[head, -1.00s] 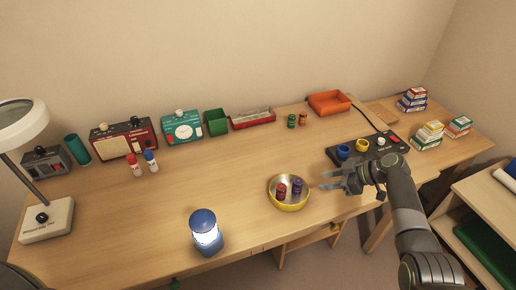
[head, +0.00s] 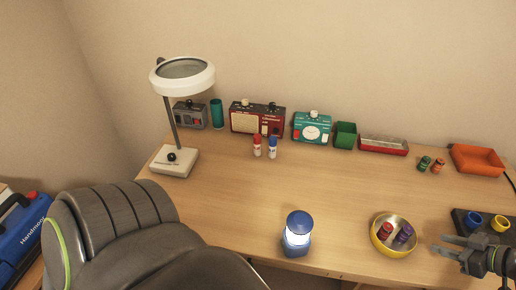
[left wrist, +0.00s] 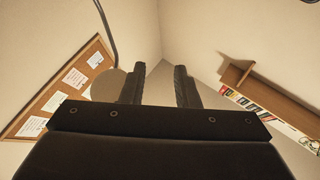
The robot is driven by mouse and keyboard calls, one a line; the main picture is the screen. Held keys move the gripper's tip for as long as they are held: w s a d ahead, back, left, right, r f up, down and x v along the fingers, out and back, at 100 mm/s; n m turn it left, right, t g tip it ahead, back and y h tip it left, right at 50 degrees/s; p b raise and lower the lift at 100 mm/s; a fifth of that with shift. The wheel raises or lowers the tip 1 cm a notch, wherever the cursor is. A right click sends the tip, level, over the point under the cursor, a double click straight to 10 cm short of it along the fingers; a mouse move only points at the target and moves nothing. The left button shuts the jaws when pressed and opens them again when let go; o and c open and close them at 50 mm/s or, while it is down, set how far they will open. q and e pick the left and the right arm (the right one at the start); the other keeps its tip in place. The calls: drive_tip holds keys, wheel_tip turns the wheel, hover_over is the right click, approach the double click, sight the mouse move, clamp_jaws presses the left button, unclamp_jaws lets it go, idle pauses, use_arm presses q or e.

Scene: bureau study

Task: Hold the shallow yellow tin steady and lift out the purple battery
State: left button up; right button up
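The shallow yellow tin (head: 376,240) stands near the front edge of the desk, at the lower right of the head view. A red battery (head: 385,230) and the purple battery (head: 404,233) are inside it, side by side, both looking tilted. My right gripper (head: 436,245) is just right of the tin, its fingers apart and pointing at it, with nothing between them. It does not touch the tin.
A lit blue lantern (head: 298,235) stands left of the tin. A black tray with blue and yellow cups (head: 473,220) lies behind my right gripper. A magnifier lamp (head: 173,160), radios and bins line the back. The desk's middle is clear.

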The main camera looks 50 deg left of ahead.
use_arm(q)
drive_tip(key=w+a+r+m+t+y, duration=0.1)
drive_tip(key=w+a+r+m+t, duration=0.1)
drive_tip(key=w+a+r+t, duration=0.4)
drive_tip(key=w+r+m+t+h, duration=0.25)
drive_tip(key=w+m, duration=0.25)
drive_tip(key=w, duration=0.7)
drive_tip(key=w+r+m+t+h, duration=0.2)
drive_tip(key=w+m+h, duration=0.3)
drive_tip(key=w, duration=0.6)
drive_tip(key=w+d+r+m+t+h, duration=0.3)
drive_tip(key=w+d+r+m+h, duration=0.25)
drive_tip(key=w, duration=0.65)
drive_tip(key=w+d+r+m+t+h, duration=0.2)
drive_tip(key=w+d+r+m+t, duration=0.2)
drive_tip(key=w+r+m, duration=0.55)
drive_tip(key=w+d+f+n+g, duration=0.1)
drive_tip(key=w+f+n+g, duration=0.55)
drive_tip(key=f+n, duration=0.2)
drive_tip(key=g+h, duration=1)
drive_tip(key=g, duration=0.2)
approach(381, 217)
drive_tip(key=f, duration=1)
drive_tip(key=shift+s+a, duration=0.1)
drive_tip(key=shift+a, duration=0.1)
